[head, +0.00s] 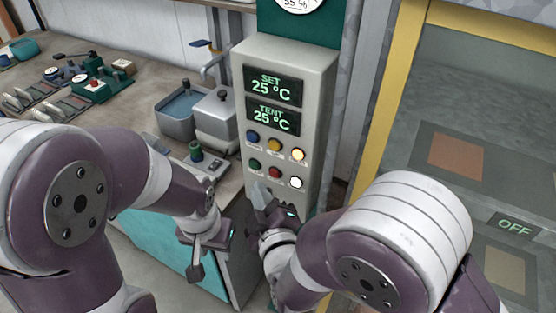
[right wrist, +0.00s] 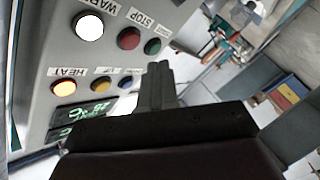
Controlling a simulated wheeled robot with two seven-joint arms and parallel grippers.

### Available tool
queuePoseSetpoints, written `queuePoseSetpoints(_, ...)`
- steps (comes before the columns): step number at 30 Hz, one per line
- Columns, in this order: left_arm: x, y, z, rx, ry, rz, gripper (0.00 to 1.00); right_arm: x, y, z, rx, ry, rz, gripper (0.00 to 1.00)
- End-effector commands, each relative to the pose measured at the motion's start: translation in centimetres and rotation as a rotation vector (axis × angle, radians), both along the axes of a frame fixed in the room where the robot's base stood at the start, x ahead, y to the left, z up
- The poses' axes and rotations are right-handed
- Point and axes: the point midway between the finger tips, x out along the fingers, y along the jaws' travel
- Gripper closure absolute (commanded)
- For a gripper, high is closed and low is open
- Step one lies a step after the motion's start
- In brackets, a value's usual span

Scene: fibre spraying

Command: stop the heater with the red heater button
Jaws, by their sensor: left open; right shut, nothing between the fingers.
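The grey control panel (head: 315,100) stands upright in the middle of the head view. Its red button (head: 275,173) is in the lower row, between a green button (head: 254,164) and a lit white one (head: 296,182). In the right wrist view, upside down, the red button (right wrist: 129,38) is labelled STOP. A lit orange button (right wrist: 64,88) is labelled HEAT. My right gripper (head: 262,196) is shut and empty, just below the lower row, apart from the buttons. Its fingers (right wrist: 160,85) point towards the panel. My left gripper (head: 208,250) is open and empty, lower left.
Displays on the panel read SET 25 °C and TENT 25 °C. A grey container (head: 176,114) of blue liquid and a lidded box (head: 215,120) stand left of the panel.

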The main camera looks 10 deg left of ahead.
Motion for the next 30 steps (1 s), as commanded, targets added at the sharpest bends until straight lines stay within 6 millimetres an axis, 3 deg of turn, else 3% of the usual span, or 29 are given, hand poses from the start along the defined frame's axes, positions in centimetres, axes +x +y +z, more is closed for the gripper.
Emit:
queuePoseSetpoints(6,-0.03,0.0,-0.14,0.0,0.001,0.0,0.57,1.06,0.21,-0.05,0.0,0.0,-0.001,1.0)
queuePoseSetpoints(30,-0.02,0.0,-0.13,0.0,0.001,0.0,0.57,1.1,0.23,-0.06,-0.001,0.0,-0.001,1.0)
